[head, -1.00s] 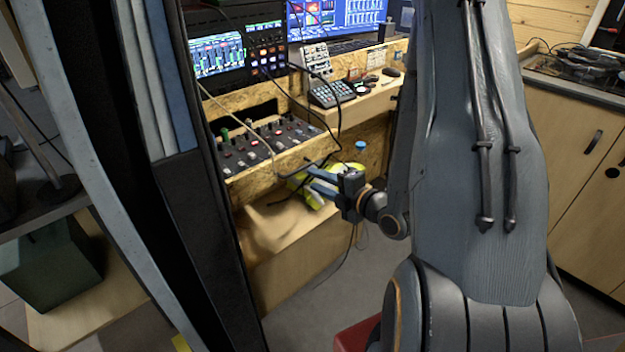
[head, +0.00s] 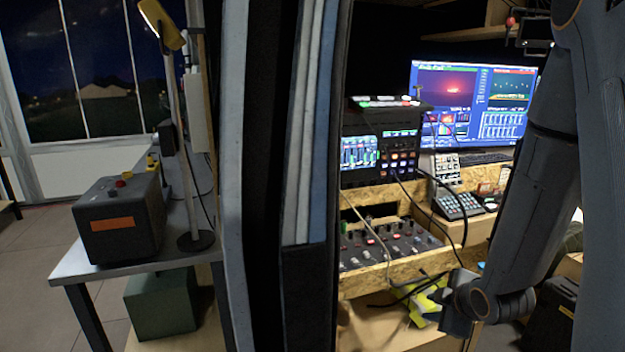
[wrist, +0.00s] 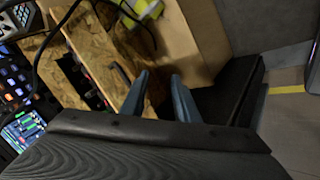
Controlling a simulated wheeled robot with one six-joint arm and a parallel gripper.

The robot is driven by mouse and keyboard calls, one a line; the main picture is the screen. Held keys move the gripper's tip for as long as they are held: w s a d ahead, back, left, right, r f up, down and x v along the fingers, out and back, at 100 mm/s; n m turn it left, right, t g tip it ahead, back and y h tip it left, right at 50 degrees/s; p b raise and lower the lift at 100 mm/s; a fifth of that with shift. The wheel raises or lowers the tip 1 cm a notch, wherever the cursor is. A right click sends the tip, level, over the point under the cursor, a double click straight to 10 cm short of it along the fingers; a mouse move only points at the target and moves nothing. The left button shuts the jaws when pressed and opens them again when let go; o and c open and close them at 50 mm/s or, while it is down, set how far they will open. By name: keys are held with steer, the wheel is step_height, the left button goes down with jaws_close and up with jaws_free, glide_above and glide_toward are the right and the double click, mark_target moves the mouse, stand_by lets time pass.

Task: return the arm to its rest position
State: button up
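My arm stands at the right of the head view, with its wrist low, in front of the wooden desk. In the wrist view my gripper (wrist: 159,88) shows two blue-grey fingers standing apart with nothing between them, so it is open and empty. In the head view the fingertips cannot be made out clearly. A yellow-green item (head: 428,302) lies just left of my wrist in the head view; it also shows beyond the fingers at the top of the wrist view (wrist: 140,10).
The mixer panel (head: 390,243) and a keypad (head: 458,206) sit on the desk, with cables hanging in front. Lit monitors (head: 475,100) stand behind. A dark upright door edge (head: 268,180) stands left of the desk. A grey table (head: 75,265) carries a dark box (head: 118,222) farther left.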

steer(key=s+a+r+m+g, duration=0.4)
steer(key=s+m, duration=0.3)
steer(key=s, duration=0.2)
steer(key=s+a+r+m+g, duration=0.4)
steer(key=s+a+r+m, duration=0.1)
steer(key=s, duration=0.4)
steer(key=shift+a+m+h, duration=0.4)
steer(key=shift+a+m, duration=0.15)
steer(key=shift+m, duration=0.35)
steer(key=shift+s, duration=0.1)
